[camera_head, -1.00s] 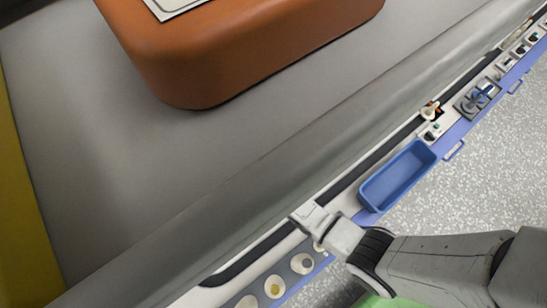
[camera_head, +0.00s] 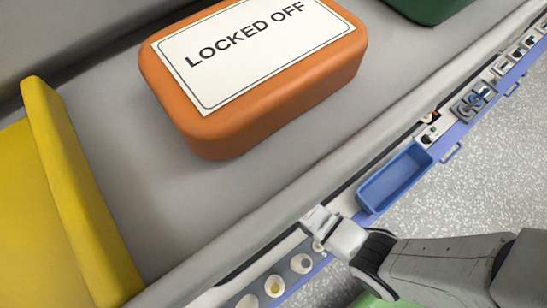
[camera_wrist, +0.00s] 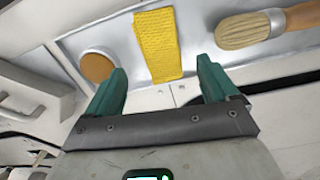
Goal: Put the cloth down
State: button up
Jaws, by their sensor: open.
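The yellow cloth (camera_wrist: 158,45), with a woven texture, lies on a grey metal surface in the wrist view. It lies ahead of and between the two green fingers of my gripper (camera_wrist: 162,72). The fingers are spread wide, with clear gaps on both sides of the cloth, and are not closed on it. In the head view my gripper (camera_head: 318,220) is over the narrow rail at the machine's edge. I cannot make out the cloth there.
In the wrist view a brush (camera_wrist: 245,31) lies right of the cloth and an orange-brown disc (camera_wrist: 97,66) left. In the head view a blue bin (camera_head: 395,178) and several round cups (camera_head: 275,286) line the rail. An orange "LOCKED OFF" block (camera_head: 262,112) stands behind.

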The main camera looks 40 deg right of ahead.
notch_tip(320, 180, up, 7)
jog(key=p, duration=0.1)
jog(key=shift+f+p, duration=0.15)
jog(key=shift+p, duration=0.25)
jog(key=shift+a, duration=0.1)
